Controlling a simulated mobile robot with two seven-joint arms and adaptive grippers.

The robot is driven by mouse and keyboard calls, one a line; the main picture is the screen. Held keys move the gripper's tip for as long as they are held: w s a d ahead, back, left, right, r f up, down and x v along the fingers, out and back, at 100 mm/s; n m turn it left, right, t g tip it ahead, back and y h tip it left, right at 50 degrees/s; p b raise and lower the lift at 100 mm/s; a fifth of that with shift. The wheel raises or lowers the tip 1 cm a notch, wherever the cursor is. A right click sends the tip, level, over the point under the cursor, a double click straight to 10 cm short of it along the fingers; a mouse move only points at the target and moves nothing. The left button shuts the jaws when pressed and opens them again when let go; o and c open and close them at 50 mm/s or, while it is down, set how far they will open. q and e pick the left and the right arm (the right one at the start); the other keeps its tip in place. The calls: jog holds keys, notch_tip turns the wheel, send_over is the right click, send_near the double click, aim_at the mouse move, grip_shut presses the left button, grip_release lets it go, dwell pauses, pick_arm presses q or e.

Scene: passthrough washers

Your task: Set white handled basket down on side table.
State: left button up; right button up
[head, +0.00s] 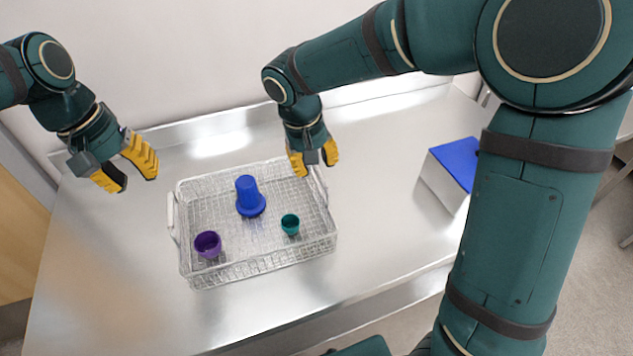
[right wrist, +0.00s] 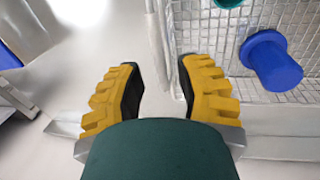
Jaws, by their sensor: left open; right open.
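The white wire basket (head: 262,264) sits upright on the metal side table (head: 376,232), with a handle on its left end (head: 172,216) and one on its right end. My left gripper (head: 127,172) is open and empty, up and left of the basket, apart from it. My right gripper (head: 315,163) is open at the basket's back right corner. In the right wrist view, the right gripper's fingers (right wrist: 160,92) are spread, with the basket's edge and handle bar (right wrist: 156,45) just ahead between them. I cannot tell whether they touch.
The basket holds a blue stepped cup-like piece (head: 248,196), a purple cup (head: 208,244) and a teal cup (head: 290,224). A white box with a blue top (head: 456,162) stands at the table's right. The table's front left is clear; a wall runs behind.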

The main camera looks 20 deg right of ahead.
notch_tip(320, 180, up, 9)
jog(key=a, duration=0.2)
dwell(0.6)
